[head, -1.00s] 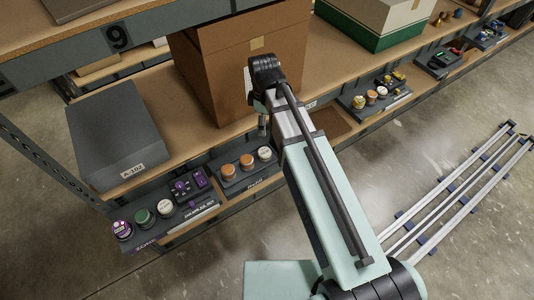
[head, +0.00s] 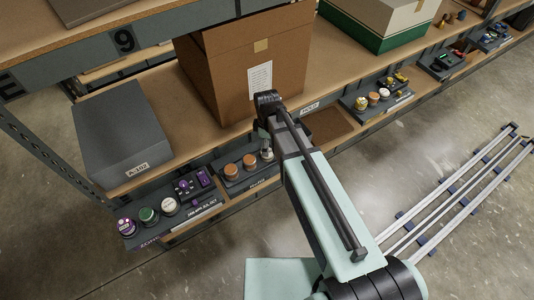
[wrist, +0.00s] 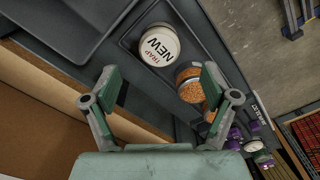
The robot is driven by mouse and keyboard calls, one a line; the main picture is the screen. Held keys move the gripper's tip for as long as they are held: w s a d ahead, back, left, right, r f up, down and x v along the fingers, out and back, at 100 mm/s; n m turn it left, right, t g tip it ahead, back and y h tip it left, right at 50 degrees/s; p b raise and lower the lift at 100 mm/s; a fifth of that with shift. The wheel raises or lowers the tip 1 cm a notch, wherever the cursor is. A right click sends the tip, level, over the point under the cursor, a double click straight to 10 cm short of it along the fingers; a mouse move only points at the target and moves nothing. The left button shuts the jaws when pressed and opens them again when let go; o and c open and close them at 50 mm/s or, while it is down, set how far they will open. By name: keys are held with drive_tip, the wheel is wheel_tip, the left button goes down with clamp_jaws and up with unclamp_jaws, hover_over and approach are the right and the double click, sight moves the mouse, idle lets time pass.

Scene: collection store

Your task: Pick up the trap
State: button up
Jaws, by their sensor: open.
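The trap (wrist: 158,46) is a round jar with a white lid printed "NEW TRAP" in the wrist view. It stands in a dark tray (wrist: 128,42) on the shelf edge. In the head view the white jar (head: 267,155) is the rightmost in its tray, partly hidden by my arm's end. My gripper (wrist: 160,78) is open and empty. Its two fingers are spread wide, with the trap beyond the gap between them, toward the top of the wrist picture. I see no contact with the trap.
Two orange jars (head: 240,164) share the tray; in the wrist view the nearer one (wrist: 190,82) sits close to the right finger. A brown carton (head: 230,75) stands behind, a grey box (head: 120,130) to the left. A purple-lidded jar (head: 126,227) stands in another tray.

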drive_tip(key=shift+f+p, duration=0.9)
drive_tip(key=shift+f, duration=1.85)
drive_tip(key=c, duration=1.2)
